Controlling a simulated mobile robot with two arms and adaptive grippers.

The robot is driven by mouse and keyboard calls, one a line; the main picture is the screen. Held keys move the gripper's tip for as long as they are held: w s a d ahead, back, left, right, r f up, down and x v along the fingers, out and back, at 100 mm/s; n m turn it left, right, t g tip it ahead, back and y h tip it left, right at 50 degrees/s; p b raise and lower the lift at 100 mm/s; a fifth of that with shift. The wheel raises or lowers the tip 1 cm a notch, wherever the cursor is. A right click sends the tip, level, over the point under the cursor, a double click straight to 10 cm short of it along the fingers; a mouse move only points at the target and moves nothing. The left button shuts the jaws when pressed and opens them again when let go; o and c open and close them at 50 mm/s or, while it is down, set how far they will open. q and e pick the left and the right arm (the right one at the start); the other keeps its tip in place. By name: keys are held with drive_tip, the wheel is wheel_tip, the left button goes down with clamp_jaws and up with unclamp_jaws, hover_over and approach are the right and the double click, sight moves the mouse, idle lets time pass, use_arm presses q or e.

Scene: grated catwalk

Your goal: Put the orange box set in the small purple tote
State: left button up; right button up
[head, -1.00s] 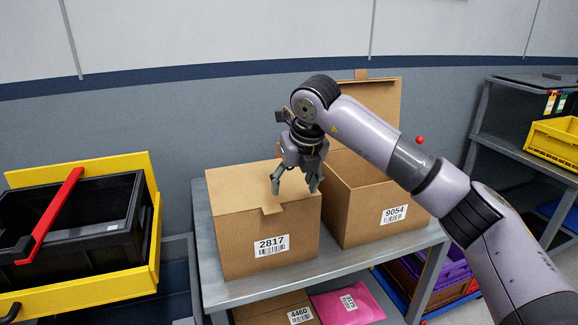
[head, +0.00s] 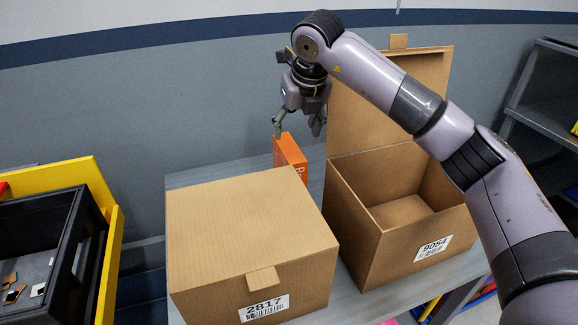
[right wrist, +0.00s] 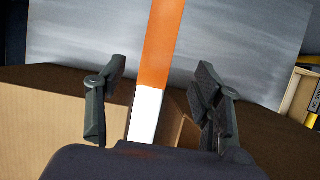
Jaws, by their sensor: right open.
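The orange box set (head: 290,153) stands upright on the grey metal table, behind the closed carton 2817; its lower part is hidden by that carton. In the right wrist view its narrow orange and white side (right wrist: 158,62) shows between the fingers. My right gripper (head: 298,129) is open, pointing down at the top of the orange box set, its fingers apart on either side. I cannot tell whether they touch it. In the right wrist view the right gripper (right wrist: 157,118) also looks empty. My left gripper is not in view. I cannot make out the small purple tote now.
The closed carton 2817 (head: 245,232) stands in front of the orange box set. The open, empty carton 9054 (head: 365,225) stands to its right, lid raised. A black bin (head: 62,250) in a yellow frame is at left. Grey shelving (head: 545,120) is at right.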

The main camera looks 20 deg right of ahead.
sight(290, 149)
drive_tip(key=shift+w, duration=0.2)
drive_tip(key=shift+w+f, duration=0.1)
drive_tip(key=shift+f, duration=0.25)
drive_tip(key=p+x, duration=0.2)
drive_tip(key=x, duration=0.3)
drive_tip(key=shift+f, duration=0.3)
drive_tip(key=p+x, duration=0.2)
drive_tip(key=x, duration=0.3)
drive_tip(key=shift+w+a, duration=0.1)
drive_tip(key=shift+w, duration=0.1)
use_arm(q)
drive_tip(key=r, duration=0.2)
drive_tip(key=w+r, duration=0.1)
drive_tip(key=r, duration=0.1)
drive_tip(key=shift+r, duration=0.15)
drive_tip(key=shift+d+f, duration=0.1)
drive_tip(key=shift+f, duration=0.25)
use_arm(e)
drive_tip(key=shift+f, duration=0.25)
clamp_jaws()
